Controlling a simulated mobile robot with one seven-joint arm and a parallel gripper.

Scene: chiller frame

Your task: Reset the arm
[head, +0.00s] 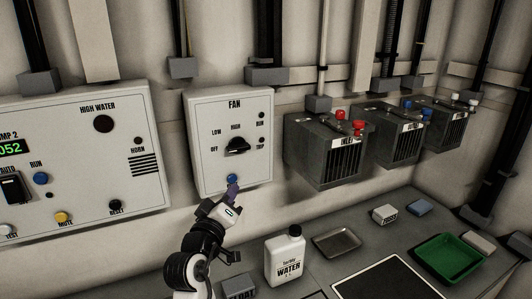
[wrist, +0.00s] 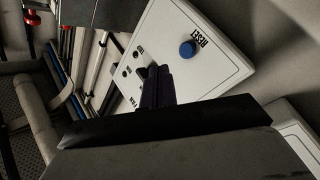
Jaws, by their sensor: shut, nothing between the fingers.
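My gripper (head: 231,190) is at the lower edge of the white FAN panel (head: 207,140), its fingertips just below or at the blue button (head: 232,180); I cannot tell whether they touch. The wrist view shows the fingers (wrist: 156,86) shut and empty, with the blue button (wrist: 187,49) marked RESET apart from them, to the upper right. The panel's black rotary knob (head: 236,146) has OFF, LOW and HIGH around it. My gripper and wrist hide part of the panel's lower edge in the head view.
A pump panel (head: 70,160) with several buttons is on the wall at left. Dark boxes with grilles (head: 325,155) hang at right. On the counter stand a white water jug (head: 284,257), a grey tray (head: 336,242) and a green tray (head: 448,258).

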